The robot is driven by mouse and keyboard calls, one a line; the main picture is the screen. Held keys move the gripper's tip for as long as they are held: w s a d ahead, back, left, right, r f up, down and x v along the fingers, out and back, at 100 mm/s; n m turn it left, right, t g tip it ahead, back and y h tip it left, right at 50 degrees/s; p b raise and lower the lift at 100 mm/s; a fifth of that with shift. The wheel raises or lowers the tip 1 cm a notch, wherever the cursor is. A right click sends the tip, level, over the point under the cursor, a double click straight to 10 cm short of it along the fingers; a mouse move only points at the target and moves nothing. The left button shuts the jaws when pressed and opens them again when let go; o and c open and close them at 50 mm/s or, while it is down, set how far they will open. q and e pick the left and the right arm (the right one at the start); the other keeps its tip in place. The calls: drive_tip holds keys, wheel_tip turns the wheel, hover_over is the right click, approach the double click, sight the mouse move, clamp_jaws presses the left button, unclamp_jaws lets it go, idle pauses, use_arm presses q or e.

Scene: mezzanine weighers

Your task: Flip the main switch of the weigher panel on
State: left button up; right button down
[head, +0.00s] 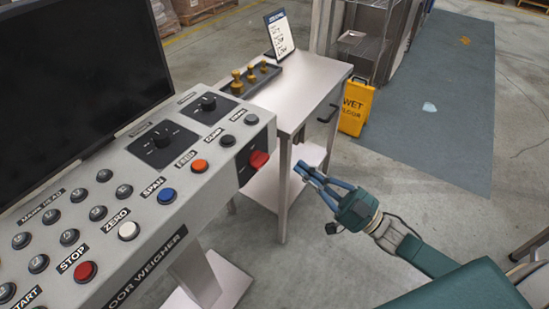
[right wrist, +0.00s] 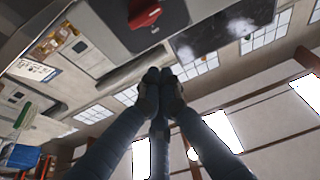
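The weigher panel (head: 140,215) is a light grey slanted console on the left. Its main switch (head: 258,160) is a red handle on a dark plate at the console's right end; which setting it is in I cannot tell. The red switch also shows at the top of the right wrist view (right wrist: 144,12), beyond the fingertips. My right gripper (head: 304,172) is to the right of the switch, apart from it, with its blue fingers pointing left. In the right wrist view its dark fingertips (right wrist: 160,78) are together with nothing between them. My left gripper is out of view.
A metal side table (head: 315,75) stands behind the panel's right end, with a tray of brass weights (head: 255,78) and a sign (head: 279,36). A dark screen (head: 70,75) rises behind the panel.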

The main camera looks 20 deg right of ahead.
wheel_tip(320, 180, up, 3)
hover_over(259, 161)
drive_tip(key=s+d, duration=0.1)
drive_tip(key=d, duration=0.2)
wheel_tip(259, 161, down, 3)
drive_tip(key=b, duration=0.3)
drive_tip(key=shift+d+r, duration=0.1)
drive_tip(key=shift+f+b, duration=0.5)
drive_tip(key=shift+w+d+f+m+t+h+p, duration=0.1)
drive_tip(key=shift+m+t+h+p, duration=0.15)
drive_tip(key=shift+m, duration=0.3)
drive_tip(key=shift+s+d+r+m+h+p, duration=0.15)
drive_tip(key=shift+m+p, duration=0.15)
drive_tip(key=shift+m, duration=0.3)
drive_tip(key=shift+w+f+m+t+h+p, duration=0.2)
drive_tip(key=shift+m+p, duration=0.1)
drive_tip(key=shift+m, duration=0.25)
